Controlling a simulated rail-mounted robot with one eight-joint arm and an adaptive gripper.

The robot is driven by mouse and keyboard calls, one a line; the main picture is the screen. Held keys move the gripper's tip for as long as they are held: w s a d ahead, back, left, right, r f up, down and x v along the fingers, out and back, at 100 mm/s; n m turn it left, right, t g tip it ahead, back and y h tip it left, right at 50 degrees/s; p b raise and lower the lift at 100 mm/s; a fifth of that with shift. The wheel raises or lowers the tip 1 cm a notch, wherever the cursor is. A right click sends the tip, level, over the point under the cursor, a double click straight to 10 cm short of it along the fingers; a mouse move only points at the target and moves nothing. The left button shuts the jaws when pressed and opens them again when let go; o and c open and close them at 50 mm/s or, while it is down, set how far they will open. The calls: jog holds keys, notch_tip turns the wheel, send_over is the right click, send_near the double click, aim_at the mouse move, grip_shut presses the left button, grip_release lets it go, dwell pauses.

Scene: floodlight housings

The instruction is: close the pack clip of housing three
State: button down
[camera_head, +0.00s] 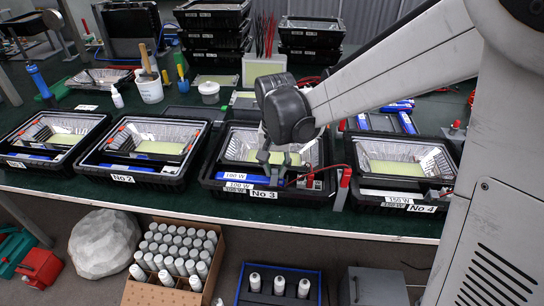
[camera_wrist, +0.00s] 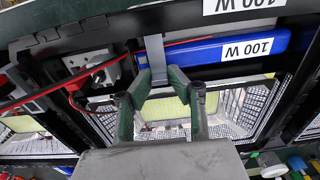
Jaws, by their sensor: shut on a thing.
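Housing three (camera_head: 325,185) is a black frame with a silver reflector and a yellow-green panel, labelled No 3 at its front. A blue pack marked 100 W (camera_head: 238,177) lies along its front side; the pack also shows in the wrist view (camera_wrist: 225,47). A grey strip, apparently the pack clip (camera_wrist: 154,55), stands at the pack's end in the wrist view. My gripper (camera_wrist: 157,76) has its fingertips around this strip, shut on it. In the head view my gripper (camera_head: 275,160) is over the front of housing three. The clip's hinge is hidden.
Housing two (camera_head: 125,178) stands to the left, housing four (camera_head: 440,198) to the right. A red-handled clamp (camera_head: 343,185) stands at the right of housing three.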

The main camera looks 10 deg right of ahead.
aim_at(275, 170)
dwell(0.3)
jog(key=c, duration=1.6)
grip_release()
jog(key=shift+c, duration=0.2)
notch_tip(275, 170, up, 12)
jog(key=shift+s, duration=0.25)
jog(key=shift+a, duration=0.1)
jog(key=s+d+r+n+t+p, duration=0.1)
jog(key=s+d+t, duration=0.2)
jog(key=s+d, duration=0.3)
jog(key=s+d+r+n+t+p, duration=0.1)
jog(key=s+d+t, duration=0.2)
jog(key=s, duration=0.9)
jog(key=d, duration=0.3)
jog(key=shift+s+d+n+t, duration=0.3)
jog(key=shift+n+t, duration=0.1)
